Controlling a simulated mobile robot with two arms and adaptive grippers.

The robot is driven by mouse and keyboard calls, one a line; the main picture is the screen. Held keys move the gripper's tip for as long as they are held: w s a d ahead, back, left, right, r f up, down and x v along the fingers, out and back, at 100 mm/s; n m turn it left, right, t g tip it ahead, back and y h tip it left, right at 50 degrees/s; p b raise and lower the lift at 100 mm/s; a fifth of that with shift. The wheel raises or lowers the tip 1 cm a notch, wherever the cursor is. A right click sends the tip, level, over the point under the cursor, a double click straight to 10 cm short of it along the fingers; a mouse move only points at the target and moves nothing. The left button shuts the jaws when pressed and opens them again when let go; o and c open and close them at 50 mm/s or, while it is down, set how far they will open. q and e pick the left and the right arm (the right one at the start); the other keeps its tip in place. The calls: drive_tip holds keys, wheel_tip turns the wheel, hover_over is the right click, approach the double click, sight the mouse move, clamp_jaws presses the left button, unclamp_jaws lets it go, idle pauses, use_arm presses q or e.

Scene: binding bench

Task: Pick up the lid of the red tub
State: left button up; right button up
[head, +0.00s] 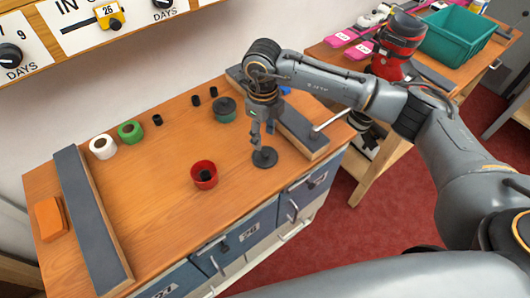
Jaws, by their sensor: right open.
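The red tub (204,181) stands open on the wooden bench, with a small dark item inside it. A dark round lid (264,158) lies flat on the bench to the right of the red tub, apart from it. My right gripper (262,138) points down directly over this lid, fingers open around or just above its middle; I cannot tell if they touch it. A green-grey tub (225,115) further back has a dark lid on it. My left gripper is not in view.
Dark-topped wooden rails run along the left (90,215) and right (300,130) of the bench. White (102,147) and green (130,132) rolls, small black cylinders (196,100) and an orange block (50,218) stand around. The front middle is clear.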

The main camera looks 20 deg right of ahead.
sight(265, 151)
drive_tip(key=shift+f, duration=0.4)
drive_tip(key=f+p, duration=0.1)
drive_tip(key=f, duration=0.1)
drive_tip(key=f+p, duration=0.1)
drive_tip(key=f, duration=0.1)
drive_tip(key=shift+s+d+f, duration=0.1)
drive_tip(key=shift+s+f, duration=0.1)
drive_tip(key=shift+f, duration=0.2)
drive_tip(key=shift+f+p, duration=0.3)
drive_tip(key=shift+f, duration=0.05)
drive_tip(key=shift+c, duration=0.4)
drive_tip(key=c, duration=0.9)
